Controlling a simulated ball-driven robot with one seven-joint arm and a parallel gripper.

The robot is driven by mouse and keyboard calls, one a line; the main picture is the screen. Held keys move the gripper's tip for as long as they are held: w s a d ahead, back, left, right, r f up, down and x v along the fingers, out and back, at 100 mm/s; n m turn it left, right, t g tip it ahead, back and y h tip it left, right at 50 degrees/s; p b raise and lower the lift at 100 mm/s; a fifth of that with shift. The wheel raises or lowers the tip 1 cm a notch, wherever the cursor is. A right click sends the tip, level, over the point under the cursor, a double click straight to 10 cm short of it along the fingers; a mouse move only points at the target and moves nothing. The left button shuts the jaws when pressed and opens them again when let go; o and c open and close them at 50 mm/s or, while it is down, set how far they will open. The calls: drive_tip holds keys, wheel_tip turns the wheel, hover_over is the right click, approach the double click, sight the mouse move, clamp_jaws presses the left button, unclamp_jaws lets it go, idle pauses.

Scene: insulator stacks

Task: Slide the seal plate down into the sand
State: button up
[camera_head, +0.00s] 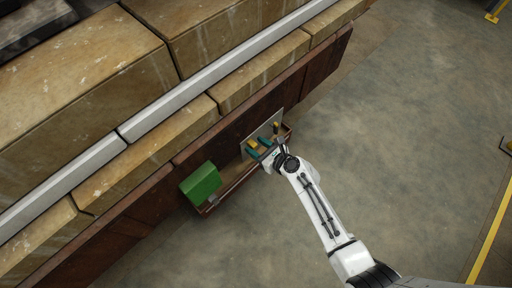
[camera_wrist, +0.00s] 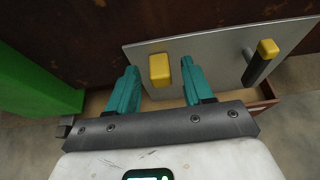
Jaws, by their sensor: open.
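The seal plate (camera_head: 268,124) is a grey metal sheet with two yellow-topped handles; it leans upright against the rusty wall and also fills the upper right of the wrist view (camera_wrist: 214,55). Its lower edge is at the sand (camera_wrist: 97,103) in a narrow rusty trough (camera_head: 230,187); how deep it sits is hidden. My gripper (camera_head: 259,148) has its teal fingers apart, one on each side of the left yellow handle (camera_wrist: 160,70). In the wrist view my gripper (camera_wrist: 159,82) shows no clear contact with the handle. The right handle (camera_wrist: 262,60) is free.
A green block (camera_head: 201,183) stands at the trough's left end, left of my fingers. The long rusty beam (camera_head: 130,208) with stone blocks (camera_head: 150,128) behind it bounds the far side. Open concrete floor (camera_head: 400,110) lies to the right.

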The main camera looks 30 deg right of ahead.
drive_tip(key=shift+w+a+f, duration=0.15)
drive_tip(key=shift+w, duration=0.25)
clamp_jaws()
drive_tip(key=shift+f, duration=0.1)
idle(0.4)
